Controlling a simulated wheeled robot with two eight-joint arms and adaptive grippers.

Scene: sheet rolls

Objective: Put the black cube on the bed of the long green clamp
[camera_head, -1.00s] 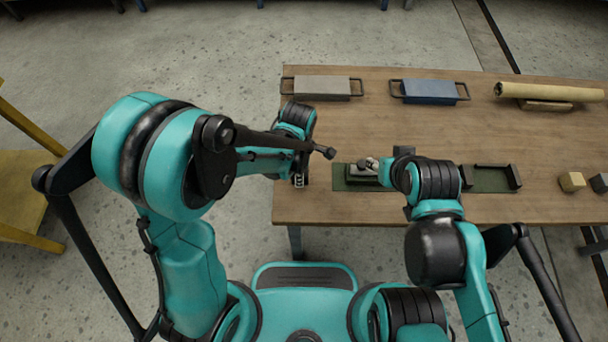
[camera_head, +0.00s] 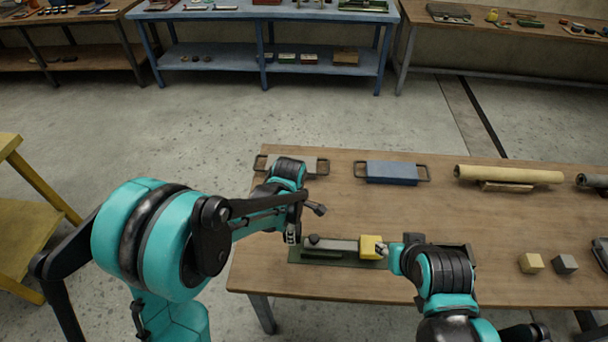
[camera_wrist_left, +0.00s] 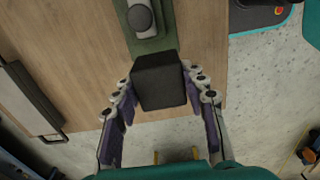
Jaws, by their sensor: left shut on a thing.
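The black cube (camera_wrist_left: 160,80) sits between the fingers of my left gripper (camera_wrist_left: 157,103) in the left wrist view, and the gripper is shut on it. In the head view this gripper (camera_head: 291,237) is at the left end of a dark green base (camera_head: 335,262); the cube is hard to make out there. That base carries a long grey bar (camera_head: 338,245) with a dark knob at its left and a yellow block (camera_head: 371,247) at its right. My right gripper (camera_head: 384,250) is beside the yellow block; its finger state is unclear. The cube overlaps the green base's end (camera_wrist_left: 150,45) in the wrist view.
A brass cube (camera_head: 531,263) and a dark grey cube (camera_head: 565,264) stand at the table's right. A grey handled block, a blue handled block (camera_head: 392,172) and a beige roll (camera_head: 510,174) lie along the back. The table's middle is clear.

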